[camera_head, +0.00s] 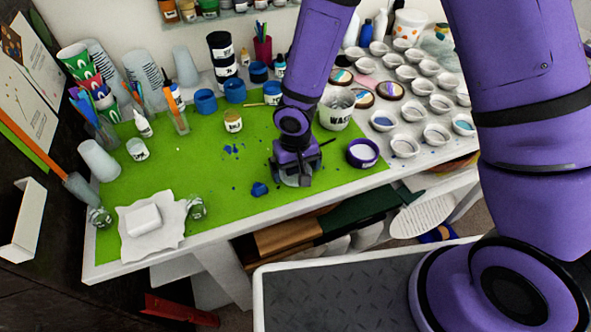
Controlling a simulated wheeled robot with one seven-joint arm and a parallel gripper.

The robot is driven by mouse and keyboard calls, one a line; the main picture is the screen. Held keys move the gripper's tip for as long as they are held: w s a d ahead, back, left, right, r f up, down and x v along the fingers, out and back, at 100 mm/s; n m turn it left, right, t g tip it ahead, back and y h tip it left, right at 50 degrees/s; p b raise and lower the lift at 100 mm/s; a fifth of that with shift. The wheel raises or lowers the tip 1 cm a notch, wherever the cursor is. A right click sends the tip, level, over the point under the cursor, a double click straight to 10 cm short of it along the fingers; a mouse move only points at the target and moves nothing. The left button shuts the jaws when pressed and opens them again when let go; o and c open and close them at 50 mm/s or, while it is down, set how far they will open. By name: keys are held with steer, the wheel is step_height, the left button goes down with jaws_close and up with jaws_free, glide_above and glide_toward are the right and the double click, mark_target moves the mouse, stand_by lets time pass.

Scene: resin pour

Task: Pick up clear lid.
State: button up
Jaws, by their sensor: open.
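My gripper (298,175) points down over the front middle of the green mat (225,178). Its jaws are open, though the gripper body hides most of the fingers. A pale, see-through round edge shows under and just left of the fingers; it may be the clear lid (285,180). It is mostly hidden, and I cannot tell whether the fingers touch it.
A purple-rimmed jar (362,153) stands to the right of my gripper, and a white "WASTE" cup (336,108) behind it. Several small white cups (404,146) fill the right side. The mat's left middle is mostly clear.

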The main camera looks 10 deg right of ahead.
steer(key=c, duration=0.6)
steer(key=shift+r, duration=0.1)
